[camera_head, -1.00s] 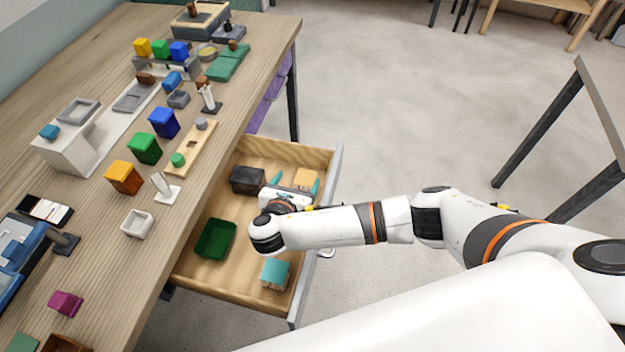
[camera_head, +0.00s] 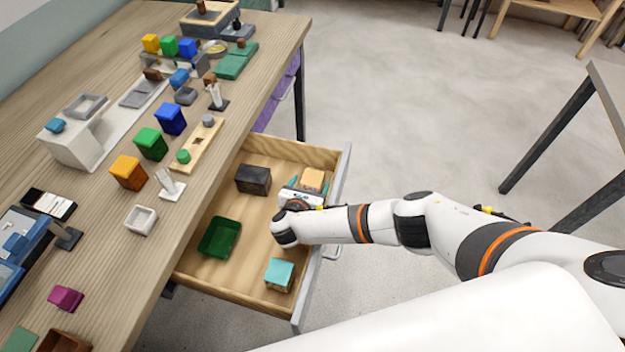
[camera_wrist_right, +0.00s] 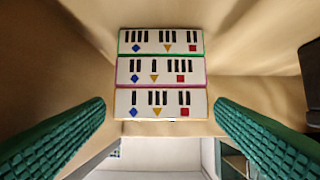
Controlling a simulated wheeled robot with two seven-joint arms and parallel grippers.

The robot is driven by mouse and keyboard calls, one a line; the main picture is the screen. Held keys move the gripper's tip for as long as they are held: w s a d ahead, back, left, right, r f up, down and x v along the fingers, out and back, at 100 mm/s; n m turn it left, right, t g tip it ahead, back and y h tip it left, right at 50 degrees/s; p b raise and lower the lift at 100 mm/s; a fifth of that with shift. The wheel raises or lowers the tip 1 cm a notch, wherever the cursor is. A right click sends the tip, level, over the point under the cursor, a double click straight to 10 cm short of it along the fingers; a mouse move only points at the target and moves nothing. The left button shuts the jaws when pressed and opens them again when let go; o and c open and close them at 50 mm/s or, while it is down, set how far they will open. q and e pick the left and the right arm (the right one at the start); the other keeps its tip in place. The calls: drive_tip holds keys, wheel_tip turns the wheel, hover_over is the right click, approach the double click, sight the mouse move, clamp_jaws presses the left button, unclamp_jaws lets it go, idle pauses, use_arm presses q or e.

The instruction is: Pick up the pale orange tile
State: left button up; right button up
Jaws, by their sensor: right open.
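The pale orange tile (camera_head: 312,179) is in the open drawer, near its front right corner, with its top face showing in the head view. In the right wrist view, three white faces with black bars and coloured shapes sit in a stack; the lowest in the picture (camera_wrist_right: 160,104) has a pale orange edge, the others pink and green edges. My right gripper (camera_head: 308,185) is low over the drawer beside the tile. Its teal fingers are open, one on each side of the stack in the wrist view (camera_wrist_right: 160,104), with gaps to both. My left gripper is out of view.
The drawer (camera_head: 245,280) also holds a dark box (camera_head: 253,180), an open green tray (camera_head: 220,237) and a turquoise-topped block (camera_head: 279,274). The drawer walls stand close to my right gripper. The wooden table (camera_head: 110,215) beside it carries several coloured blocks and fixtures.

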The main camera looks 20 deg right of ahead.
drive_tip(key=shift+w+d+f, duration=0.1)
drive_tip(key=shift+w+d, duration=0.05)
drive_tip(key=shift+w, duration=0.1)
drive_tip(key=shift+c, duration=0.6)
drive_tip(key=c, duration=1)
